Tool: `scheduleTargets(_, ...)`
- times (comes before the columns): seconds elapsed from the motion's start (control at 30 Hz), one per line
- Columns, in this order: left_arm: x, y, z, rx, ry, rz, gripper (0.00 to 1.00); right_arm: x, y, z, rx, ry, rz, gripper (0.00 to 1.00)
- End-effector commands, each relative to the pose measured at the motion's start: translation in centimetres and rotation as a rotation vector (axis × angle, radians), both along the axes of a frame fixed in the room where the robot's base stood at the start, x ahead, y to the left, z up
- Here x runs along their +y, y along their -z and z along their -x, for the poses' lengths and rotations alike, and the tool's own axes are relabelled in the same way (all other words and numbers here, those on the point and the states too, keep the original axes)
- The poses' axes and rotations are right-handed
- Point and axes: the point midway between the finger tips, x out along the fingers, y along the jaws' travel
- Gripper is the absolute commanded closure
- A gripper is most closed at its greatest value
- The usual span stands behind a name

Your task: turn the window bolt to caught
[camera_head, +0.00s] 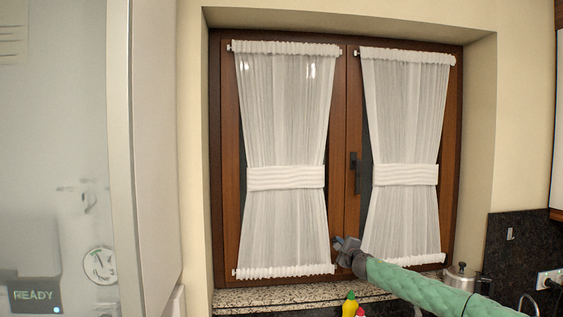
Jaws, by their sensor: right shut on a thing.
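The brown wooden window (229,200) has two sashes that meet at a middle stile. A dark upright handle (355,172) sits on that stile. My right gripper (338,243) is at the lower part of the stile, well below the handle and apart from it. It is shut on the window bolt, which its fingers mostly hide. I cannot tell the bolt's position. My right arm, in a green sleeve, comes in from the lower right. My left gripper is not in view.
White curtains (286,110) hang on both sashes, close beside the gripper. A granite sill (260,297) runs below. A metal pot (460,277) stands at the lower right, and a yellow bottle (350,304) stands below the gripper. A tall pale cabinet (150,150) fills the left.

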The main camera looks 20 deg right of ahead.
Motion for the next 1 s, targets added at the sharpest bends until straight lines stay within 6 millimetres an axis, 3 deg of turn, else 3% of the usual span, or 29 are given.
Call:
scheduleTargets(0.17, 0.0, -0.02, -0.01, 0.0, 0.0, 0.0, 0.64, -0.02, -0.2, -0.02, 0.002, 0.001, 0.016, 1.0)
scheduleTargets(0.67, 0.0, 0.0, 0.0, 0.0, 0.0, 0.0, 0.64, -0.04, -0.35, -0.02, 0.083, -0.001, 0.349, 1.0)
scheduleTargets(0.7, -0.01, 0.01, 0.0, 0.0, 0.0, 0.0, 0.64, -0.03, -0.28, -0.01, 0.086, -0.001, 0.36, 0.86)
scheduleTargets(0.83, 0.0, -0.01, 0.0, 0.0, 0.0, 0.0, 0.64, 0.0, -0.18, 0.0, 0.086, 0.0, 0.355, 0.61)
scheduleTargets(1.0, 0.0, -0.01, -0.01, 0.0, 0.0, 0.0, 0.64, 0.0, -0.17, -0.01, 0.086, 0.0, 0.354, 0.6)
